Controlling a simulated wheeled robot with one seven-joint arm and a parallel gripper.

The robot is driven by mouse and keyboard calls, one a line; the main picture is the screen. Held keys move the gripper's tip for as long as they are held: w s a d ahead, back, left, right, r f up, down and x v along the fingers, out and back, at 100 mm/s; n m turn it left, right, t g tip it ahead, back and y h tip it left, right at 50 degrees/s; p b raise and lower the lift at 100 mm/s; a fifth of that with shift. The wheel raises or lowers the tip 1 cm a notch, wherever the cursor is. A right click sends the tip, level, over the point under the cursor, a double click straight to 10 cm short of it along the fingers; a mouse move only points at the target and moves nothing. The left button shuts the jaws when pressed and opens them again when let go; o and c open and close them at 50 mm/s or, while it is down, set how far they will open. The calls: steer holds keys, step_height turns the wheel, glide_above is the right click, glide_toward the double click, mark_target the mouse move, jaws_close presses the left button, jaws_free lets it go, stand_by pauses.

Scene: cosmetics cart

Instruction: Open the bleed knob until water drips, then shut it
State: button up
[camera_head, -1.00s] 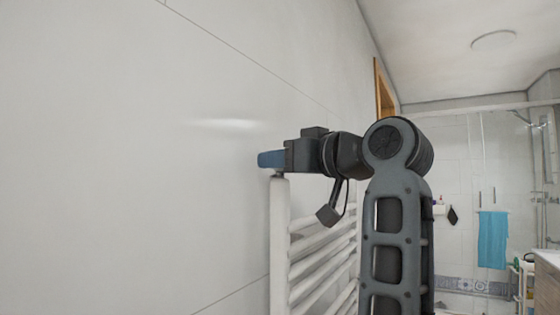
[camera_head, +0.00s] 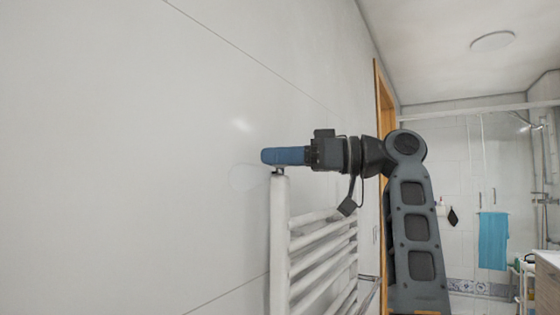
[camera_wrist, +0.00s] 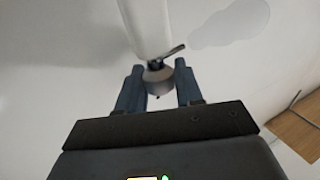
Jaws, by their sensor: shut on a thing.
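The white towel radiator (camera_head: 279,230) stands upright along the wall. Its bleed knob sits at the top of the left upright tube, mostly hidden by my fingers in the head view. In the wrist view the knob (camera_wrist: 158,78) is a small grey round piece at the tube's end, with a thin lever or pin at its side. My gripper (camera_head: 272,157) has its blue fingers over the tube top, shut on the knob. In the wrist view the fingers (camera_wrist: 158,88) lie on both sides of it. I cannot make out any falling drop.
A faint rounded patch (camera_head: 245,178) marks the wall left of the knob; it shows as a grey patch in the wrist view (camera_wrist: 230,25). The wall (camera_head: 120,150) is close behind. A wooden door frame (camera_head: 384,110) and a blue towel (camera_head: 493,240) are farther back.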

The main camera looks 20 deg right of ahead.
steer(key=n+g+y, duration=0.1)
steer(key=n+g, duration=0.1)
steer(key=g, duration=0.1)
steer(key=n+g+y, duration=0.1)
steer(key=n+g, duration=0.1)
steer(key=g, duration=0.1)
steer(key=shift+n+g+y, duration=0.3)
steer(key=shift+g, duration=0.4)
steer(key=o, duration=0.9)
steer(key=shift+s+d+b, duration=0.25)
steer(key=shift+d+b, duration=0.3)
steer(key=shift+d, duration=1.4)
steer(key=shift+s+d+b, duration=0.2)
steer(key=shift+d+b, duration=0.35)
steer(key=shift+d, duration=1.4)
